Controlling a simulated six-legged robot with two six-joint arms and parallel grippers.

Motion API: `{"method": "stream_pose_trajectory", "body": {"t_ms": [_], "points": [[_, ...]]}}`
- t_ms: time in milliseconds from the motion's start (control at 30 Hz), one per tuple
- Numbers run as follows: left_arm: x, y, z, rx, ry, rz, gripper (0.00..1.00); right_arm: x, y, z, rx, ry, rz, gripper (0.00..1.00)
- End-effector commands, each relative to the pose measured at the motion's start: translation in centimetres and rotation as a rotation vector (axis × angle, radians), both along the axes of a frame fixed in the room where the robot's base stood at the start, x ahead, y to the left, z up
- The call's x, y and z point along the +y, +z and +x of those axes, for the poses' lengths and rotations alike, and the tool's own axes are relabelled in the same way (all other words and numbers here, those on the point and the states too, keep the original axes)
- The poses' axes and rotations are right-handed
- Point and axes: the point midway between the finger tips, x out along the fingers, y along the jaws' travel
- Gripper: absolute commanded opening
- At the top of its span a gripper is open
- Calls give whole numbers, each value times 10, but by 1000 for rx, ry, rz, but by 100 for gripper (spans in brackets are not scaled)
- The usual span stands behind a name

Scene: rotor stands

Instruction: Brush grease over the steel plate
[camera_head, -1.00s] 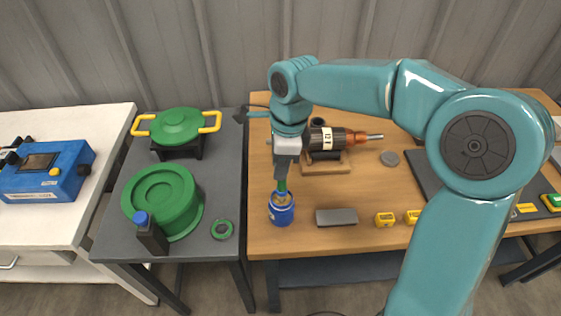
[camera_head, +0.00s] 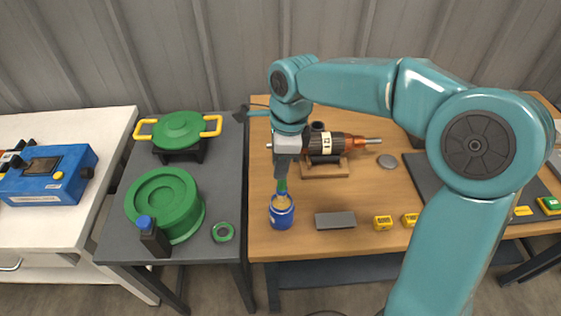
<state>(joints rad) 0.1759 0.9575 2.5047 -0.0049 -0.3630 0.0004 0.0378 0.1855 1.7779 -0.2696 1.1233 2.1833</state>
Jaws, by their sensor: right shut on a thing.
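My right gripper (camera_head: 283,176) points down over the left part of the wooden table and is shut on a brush with a green handle (camera_head: 282,186). The brush's tan bristle end (camera_head: 283,199) is at the mouth of a blue can (camera_head: 282,215); its tip is hidden, and I cannot tell how deep it reaches. A flat dark grey steel plate (camera_head: 335,220) lies on the table just right of the can, apart from it. My left gripper is not in view.
A motor with a copper-coloured end (camera_head: 326,143) on a wooden stand is behind the plate. Small yellow blocks (camera_head: 383,223) lie right of it. The grey table (camera_head: 218,180) at left holds green round parts and a dark bottle (camera_head: 153,238). My right arm hides part of the right side.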

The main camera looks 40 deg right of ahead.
Motion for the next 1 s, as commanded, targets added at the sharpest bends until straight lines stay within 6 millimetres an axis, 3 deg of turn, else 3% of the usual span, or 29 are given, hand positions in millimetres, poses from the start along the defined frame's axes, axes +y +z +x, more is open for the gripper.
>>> {"method": "stream_pose_trajectory", "body": {"t_ms": [33,500,1000], "points": [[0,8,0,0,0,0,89,0,9,0,-1,0,0,0],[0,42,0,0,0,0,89,0,49,0,-1,0,0,0],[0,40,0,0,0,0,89,0,47,0,-1,0,0,0]]}}
